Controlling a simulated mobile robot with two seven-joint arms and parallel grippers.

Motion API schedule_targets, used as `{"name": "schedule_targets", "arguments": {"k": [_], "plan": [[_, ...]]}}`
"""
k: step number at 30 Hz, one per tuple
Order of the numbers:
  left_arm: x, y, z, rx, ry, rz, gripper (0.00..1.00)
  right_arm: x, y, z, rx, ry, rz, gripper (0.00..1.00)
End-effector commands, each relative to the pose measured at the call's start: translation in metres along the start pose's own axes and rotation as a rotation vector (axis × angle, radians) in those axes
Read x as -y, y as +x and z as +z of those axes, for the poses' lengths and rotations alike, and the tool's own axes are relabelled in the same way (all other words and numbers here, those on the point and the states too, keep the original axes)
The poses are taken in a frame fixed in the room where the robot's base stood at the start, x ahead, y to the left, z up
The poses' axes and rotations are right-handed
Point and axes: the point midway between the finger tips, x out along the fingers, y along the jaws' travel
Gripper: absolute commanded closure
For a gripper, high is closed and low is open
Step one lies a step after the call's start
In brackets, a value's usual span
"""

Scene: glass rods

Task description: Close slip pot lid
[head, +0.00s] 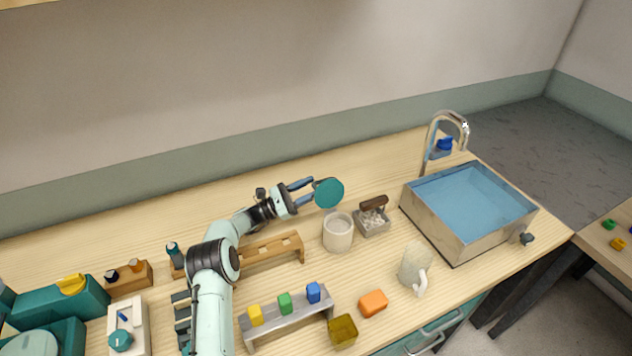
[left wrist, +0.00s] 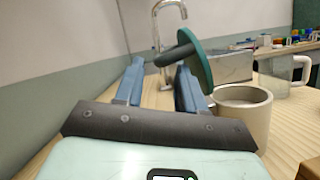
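The slip pot (head: 338,232) is a cream, open-topped pot standing on the wooden counter. It also shows in the left wrist view (left wrist: 252,118). Its round teal lid (head: 331,193) stands steeply tilted at the pot's back rim, leaving the mouth uncovered. In the left wrist view the lid (left wrist: 204,62) shows a dark knob on its side away from the pot. My left gripper (head: 310,190) is behind the lid, its blue fingers spread, with the knob near the fingertips. Contact and any hinge cannot be made out. My right gripper is not in view.
A small box with a brown handle (head: 373,204) stands right of the pot. A wooden rack (head: 270,250) is to its left. A mug (head: 414,264), an orange block (head: 373,303) and a rack with coloured cubes (head: 290,318) are nearer. The sink (head: 430,222) is at right.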

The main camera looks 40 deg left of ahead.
Motion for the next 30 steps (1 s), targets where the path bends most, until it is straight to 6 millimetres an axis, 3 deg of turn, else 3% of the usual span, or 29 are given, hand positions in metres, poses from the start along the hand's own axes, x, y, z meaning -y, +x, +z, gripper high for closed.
{"name": "schedule_targets", "arguments": {"k": [6,16,17,20,30], "plan": [[-0.001,0.026,0.001,0.0,0.002,0.0,0.61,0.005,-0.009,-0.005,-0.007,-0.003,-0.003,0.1],[0.0,0.029,0.0,-0.002,0.001,0.001,0.61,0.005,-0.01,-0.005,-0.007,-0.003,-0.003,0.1],[0.0,0.029,0.0,-0.001,0.001,0.001,0.67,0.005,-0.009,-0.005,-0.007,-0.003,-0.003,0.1],[0.0,0.029,0.0,-0.001,0.001,0.001,1.0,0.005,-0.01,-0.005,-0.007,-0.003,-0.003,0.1],[-0.001,0.029,0.001,0.001,0.004,0.0,1.0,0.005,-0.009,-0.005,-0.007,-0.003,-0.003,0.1]]}}
